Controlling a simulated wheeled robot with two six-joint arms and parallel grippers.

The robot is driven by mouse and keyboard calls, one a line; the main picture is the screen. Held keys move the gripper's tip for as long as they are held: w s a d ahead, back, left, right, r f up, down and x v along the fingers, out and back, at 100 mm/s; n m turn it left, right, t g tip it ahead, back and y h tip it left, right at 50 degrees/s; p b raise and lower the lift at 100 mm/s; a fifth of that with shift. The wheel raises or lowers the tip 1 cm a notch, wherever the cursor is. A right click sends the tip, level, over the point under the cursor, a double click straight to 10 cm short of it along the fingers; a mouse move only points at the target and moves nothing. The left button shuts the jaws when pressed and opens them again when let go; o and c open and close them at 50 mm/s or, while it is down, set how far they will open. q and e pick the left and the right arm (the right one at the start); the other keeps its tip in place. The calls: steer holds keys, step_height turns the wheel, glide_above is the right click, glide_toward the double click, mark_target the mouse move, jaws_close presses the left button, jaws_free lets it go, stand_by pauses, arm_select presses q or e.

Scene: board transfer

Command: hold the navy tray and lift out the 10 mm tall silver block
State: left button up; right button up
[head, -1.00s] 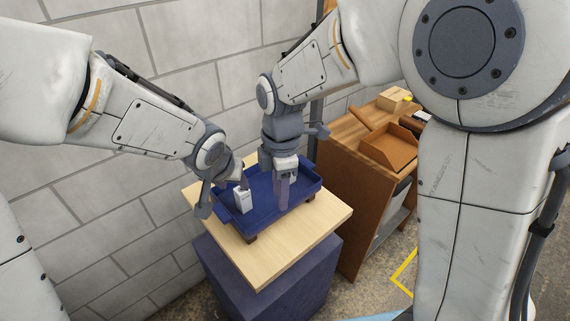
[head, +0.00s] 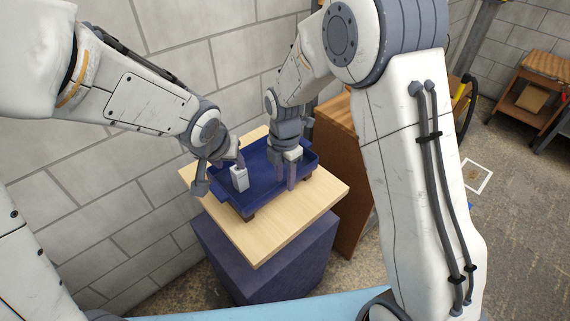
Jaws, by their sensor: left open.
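The navy tray (head: 262,196) rests on a pale wooden tabletop, on small dark feet. My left gripper (head: 241,163) is at the tray's left end, with a pale boxy part below it. It is open, and I cannot tell whether its fingers touch the tray wall. My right gripper (head: 286,177) points down into the right part of the tray. Its fingertips are low over or at the tray floor; their gap is too small to judge. I cannot make out the silver block; it may be hidden by my grippers.
The wooden tabletop (head: 300,215) is bare in front of the tray, above a navy pedestal (head: 275,265). A grey block wall (head: 110,215) stands close on the left and behind. A brown wooden cabinet (head: 352,215) stands close on the right, partly hidden by my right arm.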

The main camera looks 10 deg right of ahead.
steer(key=shift+f, duration=0.95)
jaws_close()
stand_by(0.9)
